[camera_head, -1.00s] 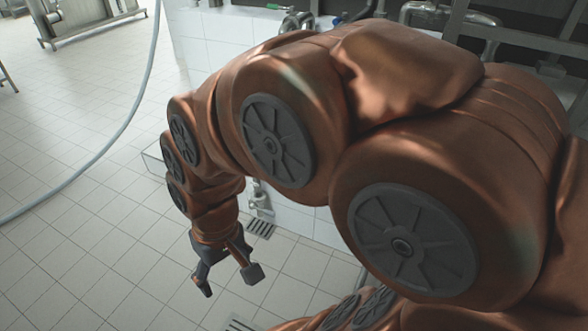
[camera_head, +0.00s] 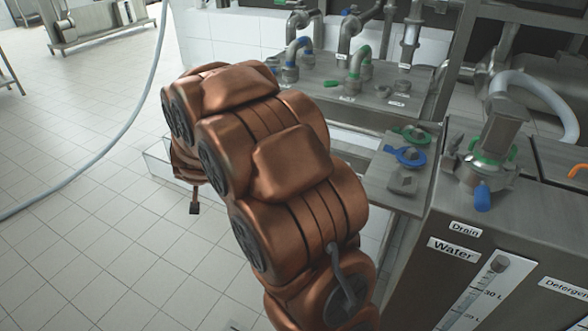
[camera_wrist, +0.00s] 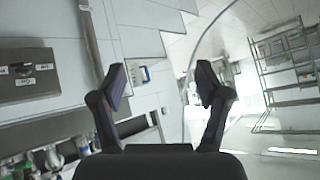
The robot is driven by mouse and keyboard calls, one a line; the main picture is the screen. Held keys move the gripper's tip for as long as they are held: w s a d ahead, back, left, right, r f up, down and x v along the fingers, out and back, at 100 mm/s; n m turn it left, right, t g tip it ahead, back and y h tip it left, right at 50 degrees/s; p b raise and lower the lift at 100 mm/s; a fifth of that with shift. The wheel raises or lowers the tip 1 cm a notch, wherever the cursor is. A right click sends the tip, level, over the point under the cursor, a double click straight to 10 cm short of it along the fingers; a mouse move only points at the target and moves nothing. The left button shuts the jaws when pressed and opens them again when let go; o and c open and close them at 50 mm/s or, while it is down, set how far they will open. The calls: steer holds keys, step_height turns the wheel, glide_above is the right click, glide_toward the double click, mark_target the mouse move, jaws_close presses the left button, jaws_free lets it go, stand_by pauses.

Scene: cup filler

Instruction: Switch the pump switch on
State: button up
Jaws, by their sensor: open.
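In the wrist view, a grey box (camera_wrist: 28,80) with a small dark knob (camera_wrist: 20,69) and white labels is on the pale wall at the left edge. One label seems to read ON; the print is small, and this looks like the pump switch. My gripper (camera_wrist: 160,92) is open and empty, its two dark fingers apart, and the box lies well left of the left finger. In the head view my arm hides most of the gripper; only a dark fingertip (camera_head: 194,208) shows below it. I cannot make out the switch box there.
In the head view, a steel bench (camera_head: 345,92) with pipes and valves stands behind my arm. A steel tank (camera_head: 405,262) labelled Water and Drain is at the right. A hose (camera_head: 128,112) hangs at the left over open tiled floor. The wrist view shows a metal rack (camera_wrist: 285,65).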

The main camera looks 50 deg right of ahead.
steer(key=w+d+f+m+h+b, duration=0.25)
steer(key=d+f+h, duration=0.2)
steer(key=d, duration=0.45)
steer(key=s+d+f+m+g+h+b, duration=0.1)
steer(key=s+d+f+m+h+b, duration=0.15)
steer(key=d, duration=0.45)
steer(key=s+d+f+m+g+h+b, duration=0.1)
steer(key=s+d+f+g+h+b, duration=0.2)
steer(key=d, duration=0.4)
steer(key=s+d+f+m+h+b, duration=0.1)
steer(key=s+d+f+h, duration=0.1)
steer(key=d+f+h, duration=0.3)
steer(key=b+x, duration=0.2)
steer(key=x, duration=0.6)
steer(key=shift+d+y, duration=0.4)
steer(key=shift+d, duration=0.05)
steer(key=shift+f, duration=0.1)
steer(key=c, duration=1.2)
